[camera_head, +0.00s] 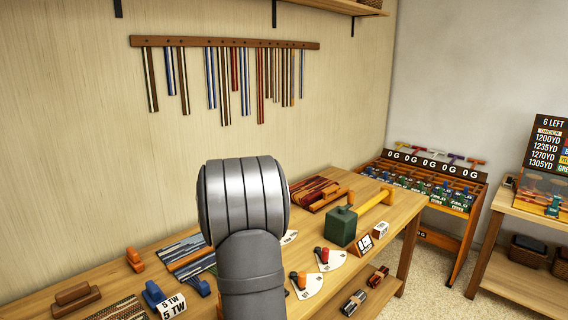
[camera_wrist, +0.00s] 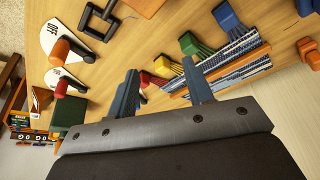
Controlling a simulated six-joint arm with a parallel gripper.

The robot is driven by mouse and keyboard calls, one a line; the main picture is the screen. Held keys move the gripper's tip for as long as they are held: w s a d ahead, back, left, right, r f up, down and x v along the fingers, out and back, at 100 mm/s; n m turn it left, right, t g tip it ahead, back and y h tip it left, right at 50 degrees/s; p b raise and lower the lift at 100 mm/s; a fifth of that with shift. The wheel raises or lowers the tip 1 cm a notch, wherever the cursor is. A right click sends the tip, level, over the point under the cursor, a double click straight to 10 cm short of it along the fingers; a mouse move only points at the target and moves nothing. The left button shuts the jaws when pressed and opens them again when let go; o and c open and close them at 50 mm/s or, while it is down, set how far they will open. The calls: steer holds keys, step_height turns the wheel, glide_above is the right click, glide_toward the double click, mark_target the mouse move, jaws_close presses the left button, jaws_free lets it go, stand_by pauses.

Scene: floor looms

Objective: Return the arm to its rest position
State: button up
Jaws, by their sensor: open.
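My arm (camera_head: 243,200) rises in the middle of the head view, and its links hide my gripper there. In the wrist view my gripper (camera_wrist: 162,84) shows two blue-grey fingers spread apart with nothing held between them. It is above the wooden workbench (camera_wrist: 165,35). A red-handled tool (camera_wrist: 145,79) lies on the bench just beyond the fingers. A striped woven piece (camera_wrist: 232,58) with blue and green blocks lies right of them. Whether anything touches the fingers cannot be told.
Coloured strips hang from a wall rack (camera_head: 225,42). A rack of labelled slots (camera_head: 430,185) stands at the right.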

steer(key=s+d+f+m, duration=0.1)
steer(key=s+d+f, duration=0.1)
steer(key=s+d, duration=0.2)
steer(key=s+d+f+m, duration=0.1)
steer(key=s+d, duration=0.3)
steer(key=d, duration=0.5)
steer(key=shift+s+d+f+h, duration=0.15)
steer(key=shift+d+f+h, duration=0.25)
steer(key=shift+f, duration=0.3)
